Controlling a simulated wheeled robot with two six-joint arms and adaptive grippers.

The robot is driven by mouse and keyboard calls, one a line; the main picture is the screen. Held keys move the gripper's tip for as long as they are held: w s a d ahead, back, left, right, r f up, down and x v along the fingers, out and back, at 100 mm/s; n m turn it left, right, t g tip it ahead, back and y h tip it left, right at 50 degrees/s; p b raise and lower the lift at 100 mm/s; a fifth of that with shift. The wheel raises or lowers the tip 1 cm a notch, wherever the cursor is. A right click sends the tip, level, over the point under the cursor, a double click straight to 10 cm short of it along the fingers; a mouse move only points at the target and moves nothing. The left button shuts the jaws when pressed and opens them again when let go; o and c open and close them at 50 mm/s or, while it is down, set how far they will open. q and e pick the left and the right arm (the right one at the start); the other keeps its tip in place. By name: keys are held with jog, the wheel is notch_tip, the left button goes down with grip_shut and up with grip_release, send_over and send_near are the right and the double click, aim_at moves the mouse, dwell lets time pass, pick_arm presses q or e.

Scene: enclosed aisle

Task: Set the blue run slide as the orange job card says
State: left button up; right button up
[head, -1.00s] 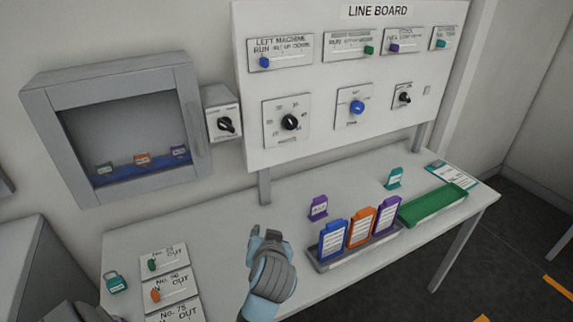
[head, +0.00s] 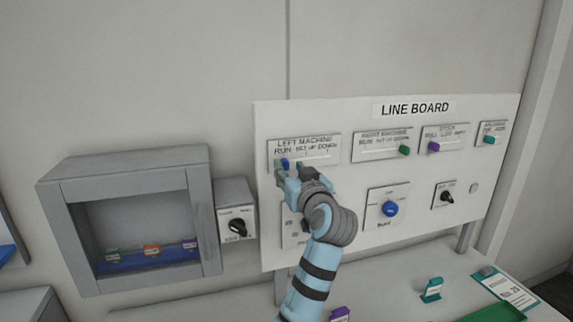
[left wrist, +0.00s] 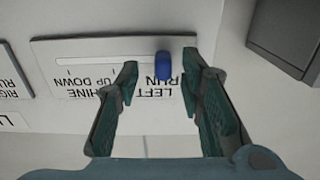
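The blue run slide (head: 285,162) is a small blue knob at the left, RUN end of the LEFT MACHINE slot plate (head: 318,147) on the line board. In the left wrist view the picture is upside down, and the blue slide (left wrist: 163,65) shows between my two fingertips. My left gripper (head: 290,173) is open just in front of the slide, with a gap on each side of it. Contact cannot be told. The left gripper's open fingers (left wrist: 162,80) also show in the left wrist view. The orange job card is out of view now. My right gripper is not in view.
Green (head: 404,150), purple (head: 433,147) and teal (head: 489,139) slides sit further right on the board. A blue dial (head: 390,208) and black knobs are below. A grey cabinet (head: 52,240) and a switch box (head: 234,190) stand left of the board.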

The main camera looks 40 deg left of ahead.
pick_arm(q)
jog(key=shift+w+a, duration=0.55)
jog(key=shift+w, duration=0.1)
jog(key=shift+s+d+r, duration=0.1)
jog(key=shift+s+r, duration=0.2)
jog(key=shift+s, duration=0.4)
jog(key=shift+c, duration=0.2)
jog(key=c, duration=0.3)
jog(key=shift+w+f, duration=0.15)
jog(key=shift+w, duration=0.1)
grip_shut()
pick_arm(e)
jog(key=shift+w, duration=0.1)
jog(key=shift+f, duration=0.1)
